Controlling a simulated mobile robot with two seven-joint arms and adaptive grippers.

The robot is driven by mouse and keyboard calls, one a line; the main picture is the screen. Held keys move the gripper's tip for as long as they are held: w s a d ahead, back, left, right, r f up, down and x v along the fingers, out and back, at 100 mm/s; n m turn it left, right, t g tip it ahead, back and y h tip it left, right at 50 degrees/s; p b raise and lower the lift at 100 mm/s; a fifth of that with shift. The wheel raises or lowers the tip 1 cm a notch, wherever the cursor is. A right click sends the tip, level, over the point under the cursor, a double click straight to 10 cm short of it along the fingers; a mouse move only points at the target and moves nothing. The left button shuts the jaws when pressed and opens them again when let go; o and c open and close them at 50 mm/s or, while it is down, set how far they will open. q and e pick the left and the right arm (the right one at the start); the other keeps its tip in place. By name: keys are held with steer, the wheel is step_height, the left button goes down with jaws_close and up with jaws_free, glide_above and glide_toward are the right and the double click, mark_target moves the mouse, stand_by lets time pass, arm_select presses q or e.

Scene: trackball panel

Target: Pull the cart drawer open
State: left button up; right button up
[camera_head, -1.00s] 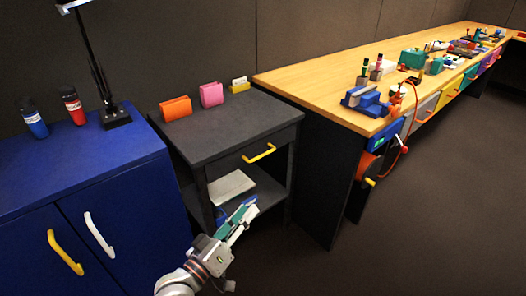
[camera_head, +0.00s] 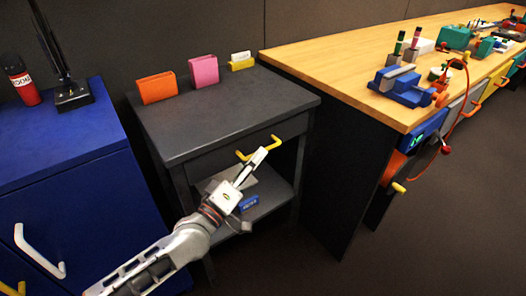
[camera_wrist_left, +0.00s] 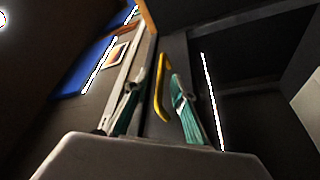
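The dark grey cart (camera_head: 205,118) stands between the blue cabinet and the wooden bench. Its drawer front (camera_head: 293,126) sits under the top and looks flush with the cart. The yellow drawer handle (camera_head: 275,138) is partly covered by my left gripper (camera_head: 257,158) in the head view. In the left wrist view, the handle (camera_wrist_left: 162,88) shows between the two teal-padded fingers of my left gripper (camera_wrist_left: 155,100), closer to the right finger. The fingers stand apart, so the gripper is open. I cannot tell how deep the handle is between them. My right gripper is not in view.
Orange (camera_head: 157,88) and pink (camera_head: 204,72) holders stand on the cart top. A lower shelf (camera_head: 272,194) holds a small blue item (camera_head: 249,203). The blue cabinet (camera_head: 65,155) is at left, the wooden bench (camera_head: 345,62) at right. Open floor lies in front.

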arm_select(q)
steer(key=shift+x, duration=1.8)
steer(key=shift+f, duration=0.15)
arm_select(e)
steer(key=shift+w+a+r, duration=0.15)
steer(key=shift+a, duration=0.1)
